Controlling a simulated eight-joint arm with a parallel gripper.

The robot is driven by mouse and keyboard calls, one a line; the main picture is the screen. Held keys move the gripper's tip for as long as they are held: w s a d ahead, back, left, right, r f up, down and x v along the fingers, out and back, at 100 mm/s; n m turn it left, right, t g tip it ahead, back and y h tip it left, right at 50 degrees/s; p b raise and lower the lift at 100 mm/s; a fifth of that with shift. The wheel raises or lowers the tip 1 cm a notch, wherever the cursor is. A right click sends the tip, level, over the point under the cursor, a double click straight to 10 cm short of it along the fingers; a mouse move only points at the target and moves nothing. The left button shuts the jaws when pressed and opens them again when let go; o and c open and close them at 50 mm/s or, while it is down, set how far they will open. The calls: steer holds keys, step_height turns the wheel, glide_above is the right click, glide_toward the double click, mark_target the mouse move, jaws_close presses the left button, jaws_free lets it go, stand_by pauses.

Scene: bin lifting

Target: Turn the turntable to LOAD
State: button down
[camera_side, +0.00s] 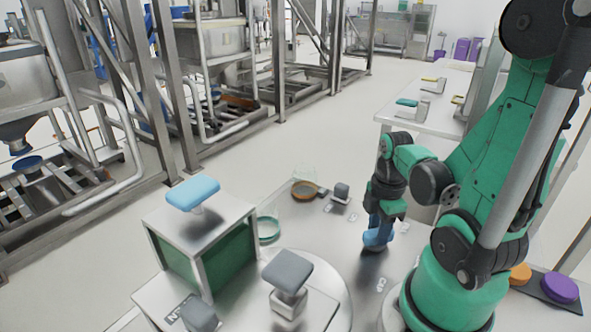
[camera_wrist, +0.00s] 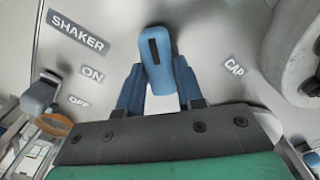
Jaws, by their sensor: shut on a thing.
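My gripper (camera_side: 378,238) points down at the steel worktop at the right. Its two blue fingers in the wrist view (camera_wrist: 160,92) are shut on a blue handle (camera_wrist: 158,55) with a dark slot along its top. In the side view this handle cannot be told apart from the blue fingers. A round steel plate (camera_side: 338,300), perhaps the turntable, shows at the bottom of the side view. A grey-topped lever (camera_side: 287,270) stands over it. No LOAD marking can be read; one label near the bottom left is only partly legible.
A steel-framed green box (camera_side: 225,262) carries a light blue pad (camera_side: 193,192). A green ring (camera_side: 268,229), an orange-brown ring (camera_side: 304,190) and a small grey lever (camera_side: 341,190) stand behind. SHAKER, ON, OFF and CAP labels lie around the handle in the wrist view.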

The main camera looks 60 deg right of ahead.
steer(key=m, duration=0.4)
steer(key=shift+m, duration=0.3)
steer(key=m, duration=0.4)
steer(key=shift+m, duration=0.4)
steer(key=c, duration=0.6)
jaws_free()
steer(key=shift+o, duration=0.2)
steer(key=shift+r, duration=2.8)
